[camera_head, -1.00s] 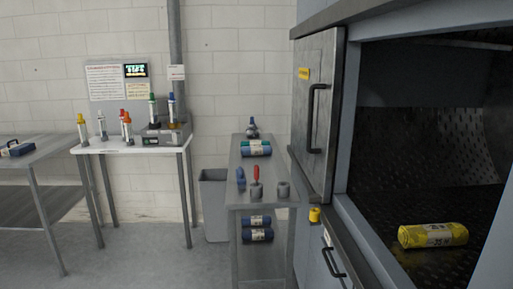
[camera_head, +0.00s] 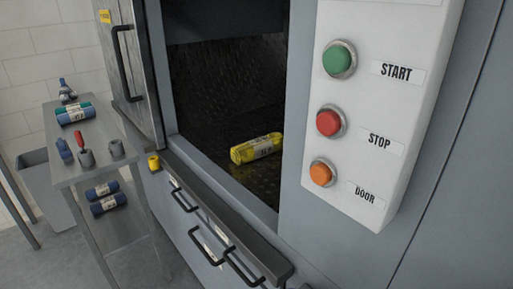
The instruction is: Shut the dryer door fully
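The dryer door (camera_head: 133,65) is a grey metal panel with a black vertical bar handle (camera_head: 121,62) and a yellow label. It stands at the left of the dryer opening (camera_head: 225,85), which is uncovered. Inside the dark, perforated drum lies a yellow rolled bundle (camera_head: 257,148) with a white label. A white control panel (camera_head: 375,100) right of the opening carries a green START button (camera_head: 339,59), a red STOP button (camera_head: 329,122) and an orange DOOR button (camera_head: 321,173). Neither gripper is in view.
A grey shelf table (camera_head: 80,172) at the left holds rolled blue and green bundles, a red-handled tool and small grey cups. A small yellow object (camera_head: 154,162) sits on the dryer's front ledge. Drawers with black handles (camera_head: 183,199) are below. A grey bin (camera_head: 40,185) stands behind the table.

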